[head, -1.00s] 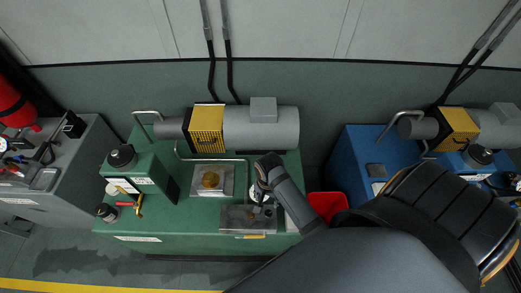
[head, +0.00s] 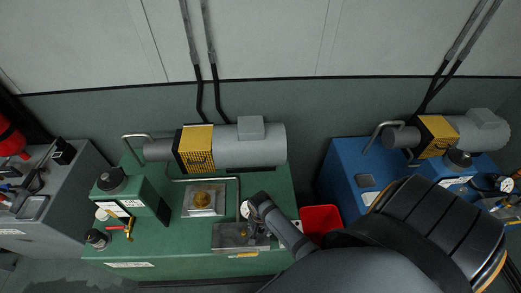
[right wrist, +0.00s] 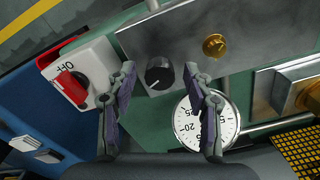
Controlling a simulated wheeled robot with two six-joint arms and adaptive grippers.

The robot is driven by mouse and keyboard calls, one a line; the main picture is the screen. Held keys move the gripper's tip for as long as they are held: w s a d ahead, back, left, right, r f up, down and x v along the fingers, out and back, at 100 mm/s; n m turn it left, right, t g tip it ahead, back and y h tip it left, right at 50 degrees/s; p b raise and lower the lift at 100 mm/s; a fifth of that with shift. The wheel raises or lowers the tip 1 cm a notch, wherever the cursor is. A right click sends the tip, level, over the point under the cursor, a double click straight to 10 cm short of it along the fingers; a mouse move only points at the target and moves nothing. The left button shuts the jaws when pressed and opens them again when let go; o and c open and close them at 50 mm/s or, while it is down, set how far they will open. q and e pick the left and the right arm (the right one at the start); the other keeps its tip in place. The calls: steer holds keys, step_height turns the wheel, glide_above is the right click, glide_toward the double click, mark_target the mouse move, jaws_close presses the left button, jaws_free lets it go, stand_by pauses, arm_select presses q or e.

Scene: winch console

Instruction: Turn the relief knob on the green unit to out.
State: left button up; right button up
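The green unit (head: 180,240) stands at centre left in the head view. On its front right sits a steel block (right wrist: 188,25) with a black knob (right wrist: 160,72) and a brass fitting (right wrist: 214,46). The black knob has a pale pointer line; I cannot read any label beside it. My right gripper (right wrist: 159,69) is open, with its fingers apart on either side of the knob in the picture; contact is not visible. In the head view my right gripper (head: 257,205) is over the right part of the green unit, near the block (head: 225,240). My left gripper is not in view.
A white gauge (right wrist: 205,121) lies close to one finger. A red switch (right wrist: 70,88) marked OFF is beside the other. A red bin (head: 320,219) stands between the green and blue units (head: 345,180). A grey motor (head: 250,147) lies along the back.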

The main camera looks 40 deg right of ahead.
steer(key=c, duration=1)
jaws_close()
steer(key=shift+r+n+p, duration=0.25)
steer(key=shift+n+p, duration=0.85)
steer(key=n+p, duration=0.2)
steer(key=shift+n, duration=0.3)
steer(key=n+p, duration=0.2)
steer(key=n, duration=0.1)
steer(key=shift+n, duration=0.3)
steer(key=n+p, duration=0.1)
steer(key=n, duration=0.2)
steer(key=shift+f+n, duration=0.15)
steer(key=shift+n, duration=0.15)
steer(key=n, duration=0.4)
steer(key=shift+f+n+p, duration=0.1)
steer(key=shift+n+p, duration=0.2)
steer(key=shift+p, duration=0.05)
steer(key=n, duration=1)
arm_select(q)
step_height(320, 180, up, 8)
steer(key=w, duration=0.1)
arm_select(e)
steer(key=shift+n, duration=2.4)
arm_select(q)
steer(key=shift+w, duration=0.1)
